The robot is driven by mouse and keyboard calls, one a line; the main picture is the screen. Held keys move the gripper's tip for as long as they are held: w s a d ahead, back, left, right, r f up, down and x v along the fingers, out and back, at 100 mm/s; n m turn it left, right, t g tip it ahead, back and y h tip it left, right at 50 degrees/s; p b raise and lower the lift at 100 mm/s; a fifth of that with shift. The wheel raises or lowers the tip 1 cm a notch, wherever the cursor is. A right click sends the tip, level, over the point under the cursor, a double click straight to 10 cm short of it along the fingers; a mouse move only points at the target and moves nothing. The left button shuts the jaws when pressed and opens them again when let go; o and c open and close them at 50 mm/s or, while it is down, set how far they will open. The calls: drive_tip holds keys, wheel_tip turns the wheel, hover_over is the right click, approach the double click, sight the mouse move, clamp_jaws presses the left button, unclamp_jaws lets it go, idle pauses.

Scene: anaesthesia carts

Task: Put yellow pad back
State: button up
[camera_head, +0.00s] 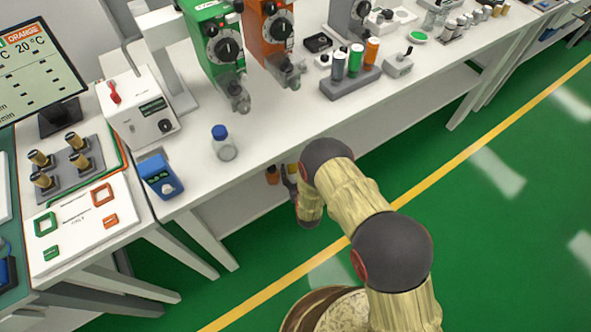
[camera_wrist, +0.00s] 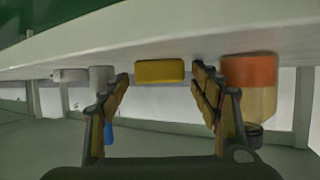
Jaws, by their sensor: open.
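The yellow pad (camera_wrist: 160,71) is a small yellow block with rounded corners. In the wrist view, which looks upside down, it rests against the white shelf surface (camera_wrist: 170,38) along the top. My gripper (camera_wrist: 160,76) is open and empty, with one fingertip to each side of the pad in the picture. I cannot tell how far the fingertips are from it in depth. In the head view, my gripper (camera_head: 290,182) reaches in below the front edge of the white table and is partly hidden; I cannot make out the pad there.
A bottle with an orange band (camera_wrist: 248,70) and dark cap stands close beside the right finger. A pale container (camera_wrist: 100,78) is near the left finger, with a blue part below it in the picture. The tabletop (camera_head: 265,140) overhangs my gripper. Green floor (camera_head: 480,230) is clear at right.

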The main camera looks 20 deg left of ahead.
drive_tip(key=shift+r, duration=0.2)
drive_tip(key=p+v, duration=0.4)
drive_tip(key=v, duration=0.8)
